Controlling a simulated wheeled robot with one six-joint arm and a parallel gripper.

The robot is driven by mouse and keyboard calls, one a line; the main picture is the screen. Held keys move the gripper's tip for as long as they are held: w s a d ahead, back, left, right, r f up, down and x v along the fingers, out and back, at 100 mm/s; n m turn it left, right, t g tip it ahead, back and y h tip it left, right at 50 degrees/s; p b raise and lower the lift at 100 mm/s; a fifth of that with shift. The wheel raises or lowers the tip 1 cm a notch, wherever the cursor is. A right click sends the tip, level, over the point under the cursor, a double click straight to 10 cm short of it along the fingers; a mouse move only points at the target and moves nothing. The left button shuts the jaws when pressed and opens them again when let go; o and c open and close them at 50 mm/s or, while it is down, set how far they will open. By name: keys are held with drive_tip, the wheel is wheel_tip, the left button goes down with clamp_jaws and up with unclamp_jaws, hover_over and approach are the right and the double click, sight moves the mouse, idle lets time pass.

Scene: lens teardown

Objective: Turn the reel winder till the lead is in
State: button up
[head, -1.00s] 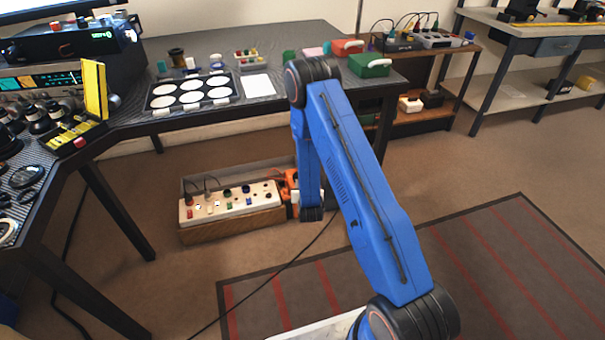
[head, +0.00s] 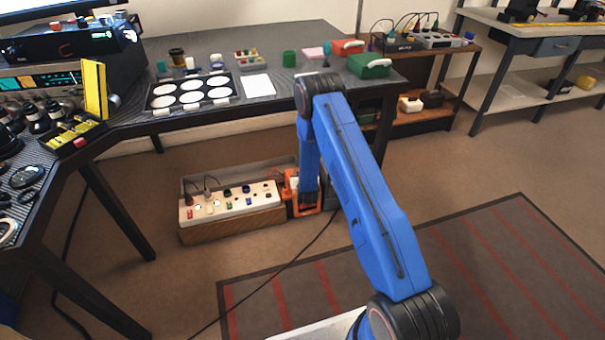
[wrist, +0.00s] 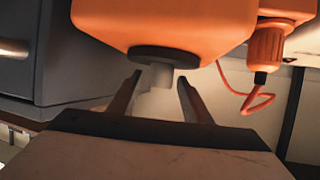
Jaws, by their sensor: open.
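The orange reel winder (wrist: 165,25) fills the top of the wrist view. A dark round collar with a short grey stub (wrist: 161,75) hangs from its underside. My gripper (wrist: 160,88) is open, its two dark fingers apart on either side of the stub, with gaps visible. An orange lead (wrist: 257,103) hangs in a loose loop at the right, below an orange connector piece (wrist: 266,48). In the head view the orange winder (head: 304,211) is low beside the bench leg, partly covered by my blue arm. My gripper cannot be made out there.
A wooden box (head: 232,224) holding a white power strip (head: 230,203) stands just left of the winder. A grey cabinet (wrist: 75,60) is close on the left in the wrist view. The bench (head: 225,55) stands above. A black cable crosses the floor.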

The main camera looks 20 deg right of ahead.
drive_tip(key=shift+c, duration=0.4)
drive_tip(key=c, duration=1)
drive_tip(key=shift+m+h, duration=0.3)
drive_tip(key=shift+h, duration=0.1)
